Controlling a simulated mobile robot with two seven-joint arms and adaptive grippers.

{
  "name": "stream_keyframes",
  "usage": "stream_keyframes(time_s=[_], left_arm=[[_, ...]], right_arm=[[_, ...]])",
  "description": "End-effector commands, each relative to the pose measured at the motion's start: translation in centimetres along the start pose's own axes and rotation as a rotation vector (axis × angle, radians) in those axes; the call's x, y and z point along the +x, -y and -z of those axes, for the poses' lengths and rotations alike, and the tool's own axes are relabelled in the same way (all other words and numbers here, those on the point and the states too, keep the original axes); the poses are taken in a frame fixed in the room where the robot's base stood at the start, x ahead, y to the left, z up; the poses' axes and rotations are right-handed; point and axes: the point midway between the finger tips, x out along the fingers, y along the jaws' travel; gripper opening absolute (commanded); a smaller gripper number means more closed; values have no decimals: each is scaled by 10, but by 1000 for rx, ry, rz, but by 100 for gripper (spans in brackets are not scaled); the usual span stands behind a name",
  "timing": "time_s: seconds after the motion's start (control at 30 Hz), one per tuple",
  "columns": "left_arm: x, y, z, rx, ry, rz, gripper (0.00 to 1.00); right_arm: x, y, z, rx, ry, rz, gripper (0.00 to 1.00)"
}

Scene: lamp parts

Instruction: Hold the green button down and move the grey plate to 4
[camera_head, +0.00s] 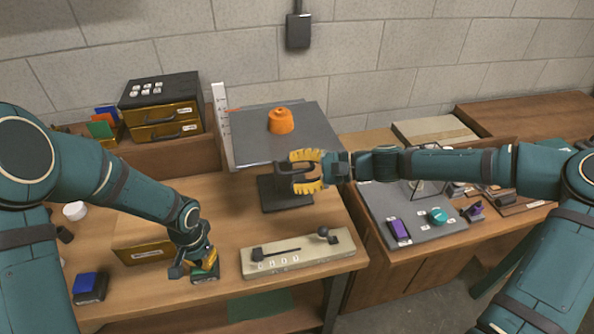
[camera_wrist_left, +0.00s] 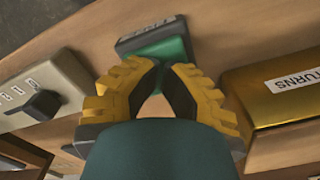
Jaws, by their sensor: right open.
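The grey plate (camera_head: 265,150) sits raised on a dark stand (camera_head: 285,194), with an orange knobbed piece (camera_head: 281,121) on it. A white upright scale (camera_head: 221,125) with a red pointer stands at its left edge; its numbers are too small to read. My right gripper (camera_head: 302,172) is open, just below the plate's front edge by the stand; I cannot tell whether it touches. The green button (camera_wrist_left: 168,50) is on a dark box (camera_head: 205,275). My left gripper (camera_head: 203,256) looks shut, its fingertips together at the button (camera_wrist_left: 160,64); how far the button is pressed is hidden.
A pale slider panel (camera_head: 298,256) with a dark knob lies right of my left gripper. A brass returns box (camera_head: 143,252) and blue-topped box (camera_head: 90,287) lie left. A grey panel (camera_head: 420,225) with purple and teal parts is right.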

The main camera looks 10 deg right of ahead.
Motion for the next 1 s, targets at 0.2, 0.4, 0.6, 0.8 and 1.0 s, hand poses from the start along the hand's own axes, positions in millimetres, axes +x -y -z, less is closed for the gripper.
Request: stream_keyframes(time_s=[0.2, 0.4, 0.6, 0.8, 1.0], left_arm=[[2, 0, -2, 0, 5, -1, 0], [2, 0, -2, 0, 5, -1, 0], [2, 0, -2, 0, 5, -2, 0], [2, 0, -2, 0, 6, -2, 0], [2, 0, -2, 0, 6, -2, 0]], right_arm=[[1, 0, 0, 0, -1, 0, 41], [1, 0, 0, 0, -1, 0, 0], [1, 0, 1, 0, -2, 0, 0], [0, 4, -1, -2, -4, 0, 0], [-1, 5, -2, -1, -4, 1, 0]])
